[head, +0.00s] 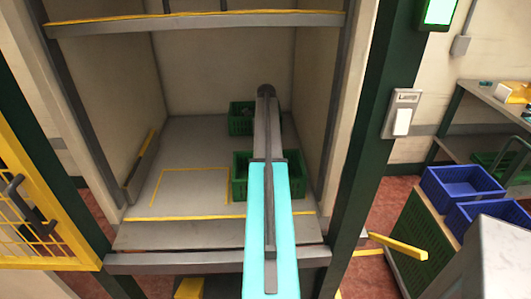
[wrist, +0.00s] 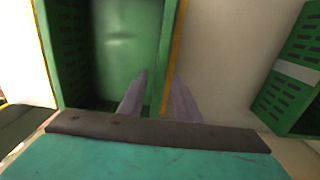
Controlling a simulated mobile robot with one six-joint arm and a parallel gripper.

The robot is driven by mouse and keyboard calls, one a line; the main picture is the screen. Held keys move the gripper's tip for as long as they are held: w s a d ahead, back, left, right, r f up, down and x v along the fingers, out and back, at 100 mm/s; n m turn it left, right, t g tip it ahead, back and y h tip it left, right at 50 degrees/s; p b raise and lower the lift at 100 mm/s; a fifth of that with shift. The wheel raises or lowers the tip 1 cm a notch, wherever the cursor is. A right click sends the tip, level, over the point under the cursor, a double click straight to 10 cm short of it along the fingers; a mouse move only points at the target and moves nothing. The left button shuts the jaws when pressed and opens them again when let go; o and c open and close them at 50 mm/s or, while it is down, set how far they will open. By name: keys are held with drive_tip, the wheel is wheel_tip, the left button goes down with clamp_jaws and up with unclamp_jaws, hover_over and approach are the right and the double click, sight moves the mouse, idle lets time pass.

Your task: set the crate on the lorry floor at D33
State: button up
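A green crate (head: 240,185) stands on the lorry floor (head: 165,205), just right of a yellow outlined rectangle (head: 195,170). My arm covers part of it in the head view. In the wrist view a green crate (wrist: 80,60) fills the upper left, and its inside looks empty. My gripper (wrist: 160,75) is astride this crate's right wall, one finger on the inner side and one on the outer. The fingers are apart, with a gap beside the wall. A yellow line runs along the wall's outer side. No D33 marking is readable.
A second green crate (head: 240,118) stands farther back; a green crate with a grey strip (wrist: 295,75) is at the right of the wrist view. A yellow-edged shelf (head: 200,22) crosses above. A green post (head: 370,100) bounds the right. Floor left of the crates is clear.

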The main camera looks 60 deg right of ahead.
wheel_tip(320, 180, up, 9)
drive_tip(key=b, duration=0.1)
drive_tip(key=shift+f, duration=0.2)
idle(0.9)
